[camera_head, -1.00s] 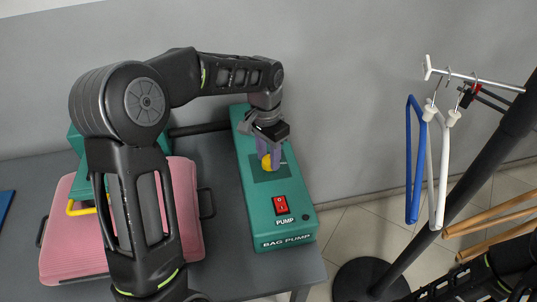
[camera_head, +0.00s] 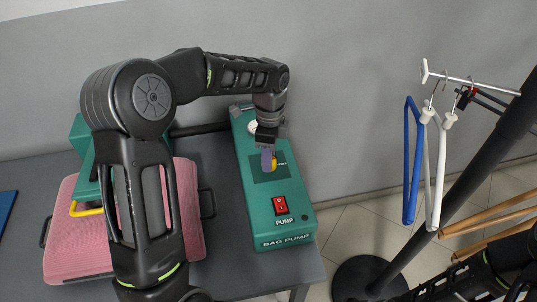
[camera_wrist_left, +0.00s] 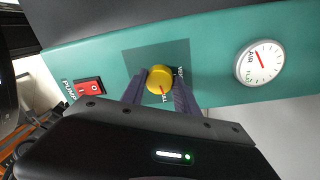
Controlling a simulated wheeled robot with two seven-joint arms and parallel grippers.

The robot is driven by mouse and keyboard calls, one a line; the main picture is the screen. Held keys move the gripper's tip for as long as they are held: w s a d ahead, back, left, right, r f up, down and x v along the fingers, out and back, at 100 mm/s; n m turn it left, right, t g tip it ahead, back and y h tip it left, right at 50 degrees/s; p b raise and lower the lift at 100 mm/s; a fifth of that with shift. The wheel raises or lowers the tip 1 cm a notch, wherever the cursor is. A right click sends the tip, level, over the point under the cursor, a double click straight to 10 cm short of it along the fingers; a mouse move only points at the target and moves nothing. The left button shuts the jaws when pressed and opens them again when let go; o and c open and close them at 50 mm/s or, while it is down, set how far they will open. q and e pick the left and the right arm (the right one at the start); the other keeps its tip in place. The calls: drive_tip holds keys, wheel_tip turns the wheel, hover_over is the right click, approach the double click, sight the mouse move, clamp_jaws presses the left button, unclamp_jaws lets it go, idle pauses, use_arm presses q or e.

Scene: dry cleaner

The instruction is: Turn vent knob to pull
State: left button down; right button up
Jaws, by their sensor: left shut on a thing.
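The yellow vent knob (camera_head: 279,159) sits on a dark panel on top of the green bag pump (camera_head: 266,230). My left gripper (camera_head: 268,160) reaches down onto the knob. Its purple-grey fingers (camera_wrist_left: 160,95) stand on either side of the knob and are shut on it. Some of the panel lettering is hidden by the fingers. My right gripper is not in view; only part of my right arm shows at the lower right.
A red power switch (camera_head: 280,205) is on the pump near the knob. A round gauge (camera_wrist_left: 260,64) is at the pump's other end. A pink press (camera_head: 70,235) with a yellow handle stands left. Blue and white hangers (camera_head: 413,165) hang from a rack at right.

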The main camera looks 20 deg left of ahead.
use_arm(q)
drive_tip(key=shift+m, duration=1.1)
drive_tip(key=c, duration=0.9)
unclamp_jaws()
drive_tip(key=r, duration=0.7)
drive_tip(key=shift+w+r, duration=0.25)
drive_tip(key=shift+r, duration=0.15)
drive_tip(key=shift+f, duration=0.1)
